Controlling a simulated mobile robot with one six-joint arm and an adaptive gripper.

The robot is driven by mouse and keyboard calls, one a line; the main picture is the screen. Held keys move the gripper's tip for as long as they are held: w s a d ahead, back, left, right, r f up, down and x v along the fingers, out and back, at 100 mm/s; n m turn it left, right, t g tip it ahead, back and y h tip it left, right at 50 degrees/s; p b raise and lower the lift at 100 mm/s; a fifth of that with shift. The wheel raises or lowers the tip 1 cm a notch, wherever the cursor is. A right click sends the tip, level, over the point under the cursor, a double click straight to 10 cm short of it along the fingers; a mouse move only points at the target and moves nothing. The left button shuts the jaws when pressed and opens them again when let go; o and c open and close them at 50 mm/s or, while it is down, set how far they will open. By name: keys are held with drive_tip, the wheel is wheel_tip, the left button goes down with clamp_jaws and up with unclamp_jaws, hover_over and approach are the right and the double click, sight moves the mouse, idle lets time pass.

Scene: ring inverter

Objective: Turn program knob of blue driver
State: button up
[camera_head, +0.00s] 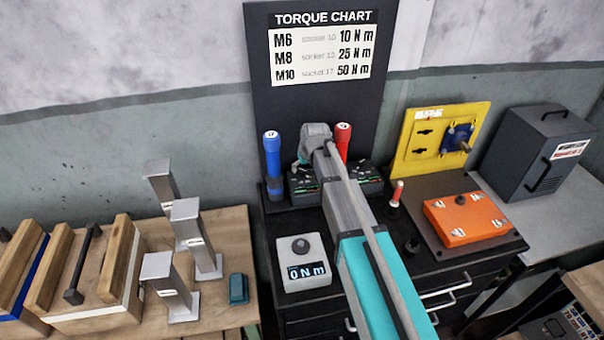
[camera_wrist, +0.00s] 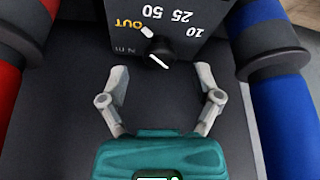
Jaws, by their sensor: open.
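The blue driver (camera_head: 272,160) stands upright in its holder at the back left of the black cabinet, and its blue body shows at the right of the wrist view (camera_wrist: 285,110). A dark box with a black program knob (camera_wrist: 157,52) shows at the top of the wrist view, between the blue and red drivers. Its panel (camera_wrist: 200,45) reads OUT, 10, 25, 50 and N m, seen upside down. The knob has a white line. My gripper (camera_wrist: 160,73) is open, fingers on either side and just short of the knob, apart from it. My arm hides part of the boxes in the head view.
The red driver (camera_head: 342,138) stands close by my gripper. A torque chart board (camera_head: 312,110) rises behind. A white meter (camera_head: 303,262) reading 0 N m, an orange block (camera_head: 466,218) and a yellow plate (camera_head: 415,150) share the cabinet area. Wooden blocks and metal posts stand left.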

drive_tip(key=shift+b+x, duration=0.6)
drive_tip(key=shift+x, duration=0.3)
clamp_jaws()
drive_tip(key=shift+n+g+y, duration=0.4)
drive_tip(key=shift+n+y, duration=0.1)
drive_tip(key=shift+n, duration=1.1)
unclamp_jaws()
